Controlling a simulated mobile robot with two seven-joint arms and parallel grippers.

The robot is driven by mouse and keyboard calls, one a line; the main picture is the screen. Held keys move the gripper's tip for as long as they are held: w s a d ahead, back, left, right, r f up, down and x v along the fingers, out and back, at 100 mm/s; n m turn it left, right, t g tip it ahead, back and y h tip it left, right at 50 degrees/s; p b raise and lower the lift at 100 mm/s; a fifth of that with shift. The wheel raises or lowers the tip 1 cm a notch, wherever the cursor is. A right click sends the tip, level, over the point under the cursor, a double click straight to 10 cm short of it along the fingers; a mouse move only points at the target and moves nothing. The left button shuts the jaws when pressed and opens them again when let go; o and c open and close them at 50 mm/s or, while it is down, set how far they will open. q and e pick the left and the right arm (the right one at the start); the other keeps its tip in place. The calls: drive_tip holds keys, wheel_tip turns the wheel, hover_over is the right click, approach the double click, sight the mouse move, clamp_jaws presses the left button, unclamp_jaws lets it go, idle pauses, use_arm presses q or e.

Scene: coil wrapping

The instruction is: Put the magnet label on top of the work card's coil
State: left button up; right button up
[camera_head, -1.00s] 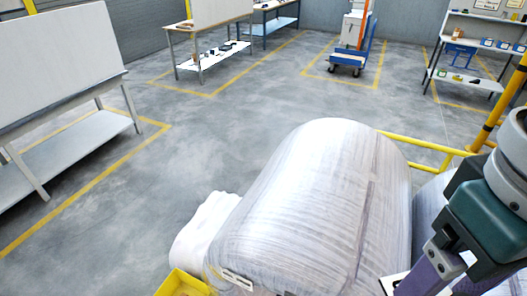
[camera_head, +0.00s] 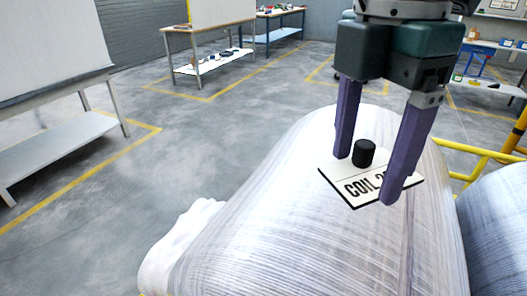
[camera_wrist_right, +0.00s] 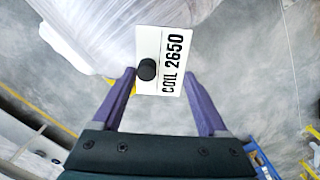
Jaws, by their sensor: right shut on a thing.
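The magnet label is a flat white plate (camera_head: 350,188) with a dark edge, a black knob and lettering partly hidden by a finger in the head view. In the right wrist view the label (camera_wrist_right: 173,45) reads "COIL 2650". My right gripper (camera_head: 367,180) is shut on the label, its purple fingers at opposite edges with the knob between them. The label is over the top of the large wrapped coil (camera_head: 290,200); I cannot tell whether it touches. The coil also shows in the wrist view (camera_wrist_right: 95,25). No work card shows now. My left gripper is out of view.
A second wrapped coil (camera_head: 500,225) stands at the right, with a yellow rail (camera_head: 470,150) behind. White wrapping (camera_head: 180,240) bulges at the coil's left end. Benches stand at the left (camera_head: 70,130) and back (camera_head: 210,60). Grey floor between is clear.

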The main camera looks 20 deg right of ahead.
wheel_tip(320, 180, down, 9)
drive_tip(key=w+n+b, duration=0.3)
drive_tip(key=n+b, duration=0.5)
drive_tip(key=b, duration=0.5)
hover_over(316, 290)
drive_tip(key=shift+n, duration=0.3)
wheel_tip(316, 290, down, 15)
drive_tip(key=shift+f, duration=0.2)
use_arm(q)
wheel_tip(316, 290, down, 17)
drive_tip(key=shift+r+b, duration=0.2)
drive_tip(key=shift+b, duration=0.1)
use_arm(e)
drive_tip(key=shift+f, duration=2.2)
drive_tip(key=o, duration=1.3)
drive_tip(key=shift+f, duration=0.1)
